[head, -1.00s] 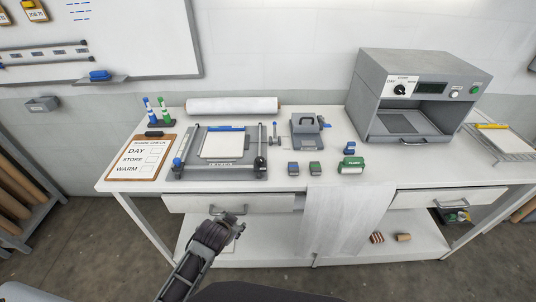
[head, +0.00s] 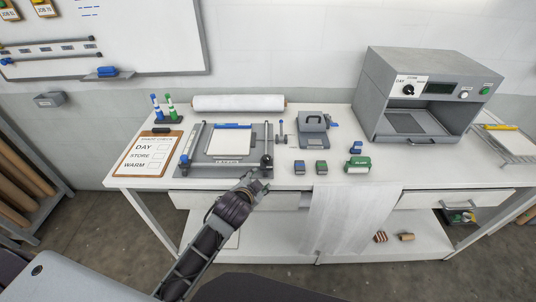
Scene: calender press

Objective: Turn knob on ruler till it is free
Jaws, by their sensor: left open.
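A grey board device (head: 208,168) lies on the left part of the white table, with a white sheet (head: 226,146) and a blue strip on it. Rails run along its sides. A blue knob (head: 184,159) is at its front left corner and a dark knob (head: 266,160) at its front right corner. I cannot tell for sure which part is the ruler. My left gripper (head: 258,176) is open and empty at the table's front edge, just in front of the dark knob. I cannot tell whether it touches the device. My right gripper is not in view.
A clipboard (head: 148,155) lies left of the device and a white roll (head: 238,103) behind it. A grey tool (head: 313,128), small blocks and a green roller (head: 357,164) lie to the right. A grey oven-like machine (head: 423,96) stands further right. A cloth (head: 352,220) hangs over the front edge.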

